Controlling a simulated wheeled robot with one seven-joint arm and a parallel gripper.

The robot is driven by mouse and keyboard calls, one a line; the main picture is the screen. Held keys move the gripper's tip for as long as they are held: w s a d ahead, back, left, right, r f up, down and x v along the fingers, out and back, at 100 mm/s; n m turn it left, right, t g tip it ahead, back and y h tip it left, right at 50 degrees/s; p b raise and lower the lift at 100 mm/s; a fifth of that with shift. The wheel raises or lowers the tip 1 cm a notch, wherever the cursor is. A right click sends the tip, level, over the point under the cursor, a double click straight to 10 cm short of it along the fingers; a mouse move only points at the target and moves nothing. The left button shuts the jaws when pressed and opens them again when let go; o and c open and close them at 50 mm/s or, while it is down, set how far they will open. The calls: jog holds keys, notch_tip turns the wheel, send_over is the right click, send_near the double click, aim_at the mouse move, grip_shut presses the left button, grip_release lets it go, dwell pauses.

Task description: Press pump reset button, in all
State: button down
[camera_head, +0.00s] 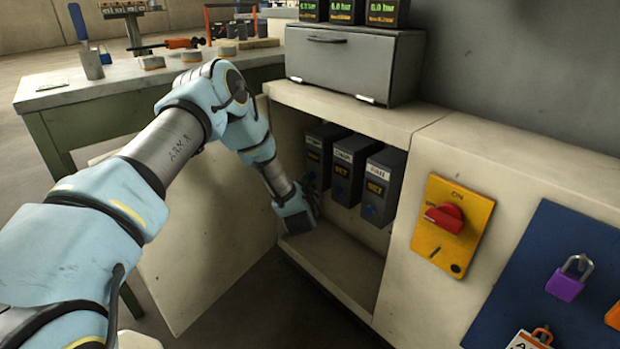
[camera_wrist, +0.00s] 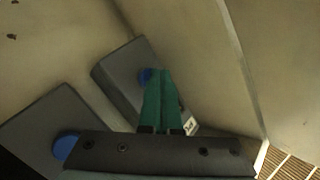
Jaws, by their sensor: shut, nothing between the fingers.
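Three dark grey boxes stand in a row inside an open cabinet in the head view: a left box (camera_head: 322,150), a middle box (camera_head: 352,165) and a right box (camera_head: 383,182). Each has a white label too small to read surely. Blue buttons show on the middle box (camera_head: 339,192) and right box (camera_head: 369,210). My gripper (camera_wrist: 160,75) is shut and empty, its green fingers pointing at a box (camera_wrist: 118,75) with a blue button (camera_wrist: 147,76). The fingertips overlap the button's edge; contact cannot be told. In the head view my gripper is in front of the left box.
An open cabinet door (camera_head: 205,235) stands left of my wrist. A yellow panel with a red rotary switch (camera_head: 445,217) is on the front at right, beside a blue board (camera_head: 545,275) with a purple padlock (camera_head: 570,280). A grey case (camera_head: 350,65) sits on top. Another blue button (camera_wrist: 65,146) shows in the wrist view.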

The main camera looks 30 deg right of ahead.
jog(key=shift+w+d, duration=0.1)
jog(key=shift+d, duration=0.2)
jog(key=shift+a, duration=0.1)
dwell(0.4)
jog(key=shift+s+a+p, duration=0.2)
jog(key=shift+a+p, duration=0.1)
jog(key=shift+a, duration=0.5)
jog(key=shift+s+a+p, duration=0.25)
jog(key=shift+a+p, duration=0.2)
jog(key=shift+a, duration=0.8)
jog(key=shift+s+a+p, duration=0.2)
jog(key=shift+a+p, duration=0.25)
jog(key=shift+a, duration=0.75)
jog(key=shift+s, duration=0.1)
